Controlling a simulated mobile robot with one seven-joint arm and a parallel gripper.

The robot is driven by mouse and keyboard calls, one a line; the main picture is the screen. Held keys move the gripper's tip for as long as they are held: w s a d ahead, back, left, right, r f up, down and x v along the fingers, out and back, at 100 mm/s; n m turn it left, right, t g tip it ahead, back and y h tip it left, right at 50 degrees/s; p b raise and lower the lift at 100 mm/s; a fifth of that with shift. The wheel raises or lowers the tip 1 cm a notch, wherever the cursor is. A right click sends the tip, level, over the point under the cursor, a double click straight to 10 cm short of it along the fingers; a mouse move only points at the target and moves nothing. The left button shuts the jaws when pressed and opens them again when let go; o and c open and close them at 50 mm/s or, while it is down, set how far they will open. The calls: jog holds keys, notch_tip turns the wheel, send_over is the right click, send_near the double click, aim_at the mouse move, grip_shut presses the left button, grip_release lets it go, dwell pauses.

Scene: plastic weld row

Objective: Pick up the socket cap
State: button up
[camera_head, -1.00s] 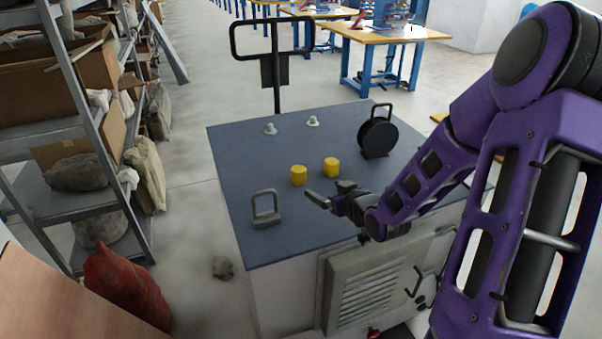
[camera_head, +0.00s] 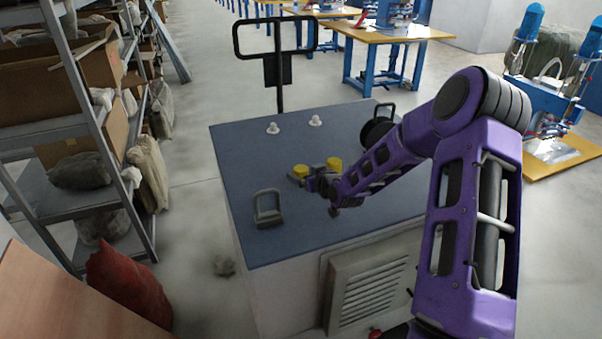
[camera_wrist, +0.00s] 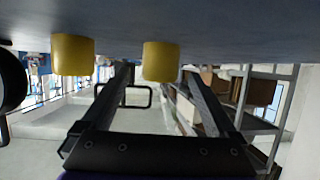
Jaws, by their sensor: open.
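Two short yellow cylinders stand on the blue-grey cart top; they look like caps, and which is the socket cap I cannot tell for sure. The left yellow cap (camera_head: 300,170) is at my gripper (camera_head: 304,179), which partly covers it. In the wrist view, this left cap (camera_wrist: 160,61) shows between the two spread fingers of my gripper (camera_wrist: 158,78), near their tips; contact is not visible. The right yellow cap (camera_head: 333,164) stands just beside, and in the wrist view (camera_wrist: 72,54) it is outside the fingers. My gripper is open and empty.
A grey padlock-like piece (camera_head: 268,208) lies at the cart top's (camera_head: 240,160) front left. Two small white fittings (camera_head: 272,128) (camera_head: 315,120) stand at the back. A black reel (camera_head: 376,132) is behind my arm, partly hidden. A black handle frame (camera_head: 278,60) rises behind the cart.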

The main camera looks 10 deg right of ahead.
aim_at(304, 172)
jog(key=shift+w+a+f, duration=0.15)
jog(key=shift+w+f, duration=0.05)
jog(key=shift+w, duration=0.2)
jog(key=c, duration=1.4)
notch_tip(304, 172, up, 10)
jog(key=shift+r, duration=0.1)
